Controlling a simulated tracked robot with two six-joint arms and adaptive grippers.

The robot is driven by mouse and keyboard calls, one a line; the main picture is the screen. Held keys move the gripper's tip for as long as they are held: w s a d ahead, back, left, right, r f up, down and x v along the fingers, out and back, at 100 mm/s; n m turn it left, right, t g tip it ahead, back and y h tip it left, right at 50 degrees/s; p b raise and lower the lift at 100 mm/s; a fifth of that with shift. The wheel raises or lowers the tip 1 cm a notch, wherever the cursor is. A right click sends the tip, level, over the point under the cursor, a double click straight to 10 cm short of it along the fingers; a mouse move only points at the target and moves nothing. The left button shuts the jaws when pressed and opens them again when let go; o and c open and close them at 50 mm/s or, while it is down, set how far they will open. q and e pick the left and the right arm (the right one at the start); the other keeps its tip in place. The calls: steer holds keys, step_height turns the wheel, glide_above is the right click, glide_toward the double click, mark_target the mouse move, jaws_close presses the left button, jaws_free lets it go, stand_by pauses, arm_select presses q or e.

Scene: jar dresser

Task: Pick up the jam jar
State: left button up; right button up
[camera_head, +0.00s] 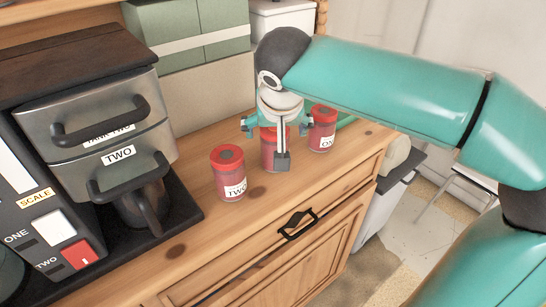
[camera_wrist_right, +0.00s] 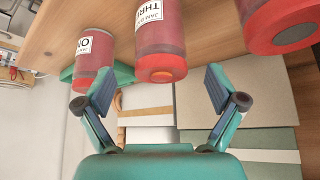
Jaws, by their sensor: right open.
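Three red-lidded jam jars stand on the wooden dresser top (camera_head: 185,215). The jar labelled TWO (camera_head: 229,178) is nearest. The middle jar (camera_head: 268,155) is partly hidden behind my right gripper (camera_head: 274,128). The jar labelled ONE (camera_head: 322,132) is farther right. In the right wrist view, the jar labelled THREE (camera_wrist_right: 160,45) lies ahead between the open fingers of my right gripper (camera_wrist_right: 160,87), not gripped. Jar ONE (camera_wrist_right: 93,55) is to its left and another jar (camera_wrist_right: 275,25) is cut off at upper right. My left gripper is out of view.
A dark coffee machine (camera_head: 105,120) with a drawer and handle fills the left of the dresser. Green and beige boxes (camera_head: 205,80) stand behind the jars. A drawer handle (camera_head: 298,224) sticks out of the dresser front. Bare wood lies in front of the jars.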

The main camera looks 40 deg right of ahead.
mark_target(275, 144)
steer(key=shift+w+d+f, duration=0.25)
steer(key=shift+f, duration=0.35)
steer(key=b+x, duration=0.2)
steer(key=x, duration=0.2)
steer(key=shift+s+a+f+b, duration=0.15)
steer(key=shift+f+b, duration=0.25)
steer(key=shift+f, duration=0.05)
steer(key=shift+w+f, duration=0.25)
steer(key=shift+f, duration=0.05)
steer(key=shift+r, duration=0.1)
steer(key=c, duration=1.4)
steer(key=shift+c, duration=0.9)
steer(key=shift+r, duration=0.2)
